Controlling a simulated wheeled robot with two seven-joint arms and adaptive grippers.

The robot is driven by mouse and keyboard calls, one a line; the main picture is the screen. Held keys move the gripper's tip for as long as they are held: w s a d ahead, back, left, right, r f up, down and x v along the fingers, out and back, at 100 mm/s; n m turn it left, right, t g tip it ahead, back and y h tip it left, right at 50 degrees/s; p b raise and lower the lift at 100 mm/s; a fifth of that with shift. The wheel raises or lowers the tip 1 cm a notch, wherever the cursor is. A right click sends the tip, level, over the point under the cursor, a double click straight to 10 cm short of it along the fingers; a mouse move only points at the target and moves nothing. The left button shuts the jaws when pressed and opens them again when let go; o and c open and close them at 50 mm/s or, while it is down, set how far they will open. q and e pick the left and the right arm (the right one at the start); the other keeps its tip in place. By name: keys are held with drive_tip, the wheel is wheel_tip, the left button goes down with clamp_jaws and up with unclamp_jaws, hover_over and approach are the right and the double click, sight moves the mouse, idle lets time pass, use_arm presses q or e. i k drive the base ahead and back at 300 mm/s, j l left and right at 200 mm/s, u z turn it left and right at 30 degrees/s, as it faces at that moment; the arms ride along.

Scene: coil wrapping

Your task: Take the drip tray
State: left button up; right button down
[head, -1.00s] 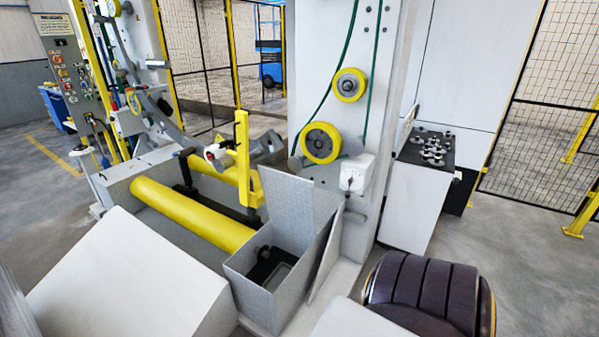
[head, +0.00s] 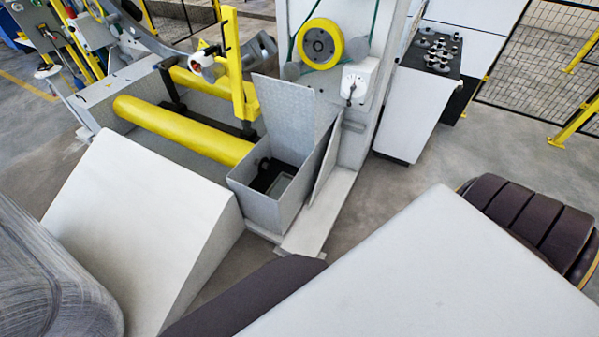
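A small dark, rectangular tray-like item with a paler inside (head: 279,186) lies at the bottom of an open grey metal box (head: 262,210) in the head view. It may be the drip tray, but I cannot tell for sure. The box walls hide part of it. The box's grey lid (head: 284,112) stands raised at the back. Neither of my grippers is in view.
Yellow rollers (head: 185,130) and a yellow upright (head: 236,65) stand left of the box. A white sloped block (head: 150,215) and a grey wrapped coil (head: 45,270) are nearer. A cabinet (head: 412,115) stands at right, with bare floor before it.

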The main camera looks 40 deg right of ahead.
sight(276, 189)
drive_tip(key=i+z, duration=0.15)
drive_tip(key=z, duration=0.3)
drive_tip(key=i+j+z, duration=0.1)
drive_tip(key=z, duration=0.3)
drive_tip(key=i+j+z, duration=0.15)
drive_tip(key=z, duration=0.3)
drive_tip(key=i+j+z, duration=0.1)
drive_tip(key=z, duration=0.35)
drive_tip(key=i+j+z, duration=0.1)
drive_tip(key=j+z, duration=0.4)
drive_tip(key=z, duration=0.35)
